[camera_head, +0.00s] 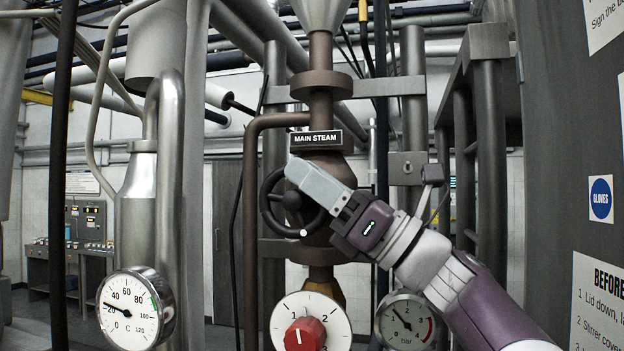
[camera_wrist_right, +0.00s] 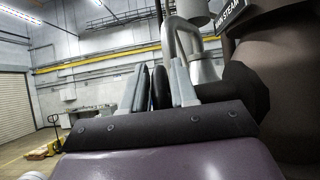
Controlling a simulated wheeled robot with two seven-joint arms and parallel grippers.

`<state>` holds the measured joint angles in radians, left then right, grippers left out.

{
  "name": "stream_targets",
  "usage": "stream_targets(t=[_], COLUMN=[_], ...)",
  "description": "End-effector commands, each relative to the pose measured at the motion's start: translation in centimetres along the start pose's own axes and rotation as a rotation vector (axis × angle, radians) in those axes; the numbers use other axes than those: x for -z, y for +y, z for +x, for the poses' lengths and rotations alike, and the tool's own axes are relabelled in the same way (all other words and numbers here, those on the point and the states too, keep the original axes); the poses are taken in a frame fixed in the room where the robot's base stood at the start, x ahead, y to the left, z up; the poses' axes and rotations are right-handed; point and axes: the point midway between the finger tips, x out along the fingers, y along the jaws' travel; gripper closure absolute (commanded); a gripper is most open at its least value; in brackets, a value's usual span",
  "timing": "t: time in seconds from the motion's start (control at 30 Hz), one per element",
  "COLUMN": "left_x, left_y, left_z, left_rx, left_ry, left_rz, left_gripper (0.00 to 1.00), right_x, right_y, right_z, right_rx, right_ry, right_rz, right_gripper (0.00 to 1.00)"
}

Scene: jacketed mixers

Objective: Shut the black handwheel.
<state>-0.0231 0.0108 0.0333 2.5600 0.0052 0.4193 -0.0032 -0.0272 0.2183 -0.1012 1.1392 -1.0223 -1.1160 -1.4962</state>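The black handwheel (camera_head: 267,213) is on the brown steam pipe in the middle of the head view, under the MAIN STEAM sign (camera_head: 317,139). A small white mark shows low on its right rim. My right gripper (camera_head: 305,178) comes in from the lower right, and its grey fingers cover the wheel's upper right part. My left gripper is not in view.
A red knob (camera_head: 305,334) on a white dial sits below the wheel. A temperature gauge (camera_head: 130,308) is at left and a pressure gauge (camera_head: 405,320) at right, near my right arm. Vertical pipes (camera_head: 250,230) and a dark panel (camera_head: 560,200) flank the space.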

Motion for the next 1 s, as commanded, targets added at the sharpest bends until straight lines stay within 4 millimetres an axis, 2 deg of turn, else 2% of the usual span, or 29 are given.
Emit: stream_targets(t=[0.13, 0.4, 0.53, 0.7, 1.0], left_x=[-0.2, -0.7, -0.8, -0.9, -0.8], left_y=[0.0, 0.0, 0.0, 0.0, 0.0], left_z=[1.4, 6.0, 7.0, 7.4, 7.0], left_rx=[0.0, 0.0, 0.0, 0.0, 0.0], left_ry=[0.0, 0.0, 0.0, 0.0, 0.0], left_rz=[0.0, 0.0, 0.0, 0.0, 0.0], left_gripper=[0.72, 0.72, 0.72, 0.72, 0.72], right_x=[0.4, 0.7, 0.4, 0.1, -0.2], right_y=[0.0, -0.1, -0.1, 0.0, -0.1], right_z=[-1.6, -9.1, -11.5, -12.8, -12.7], right_rx=[0.001, 0.005, 0.003, 0.001, 0.002], right_ry=[0.0, 0.0, -0.001, 0.0, 0.003], right_rz=[-0.003, -0.004, -0.002, 0.0, -0.002], right_gripper=[0.72, 0.72, 0.72, 0.72, 0.72])
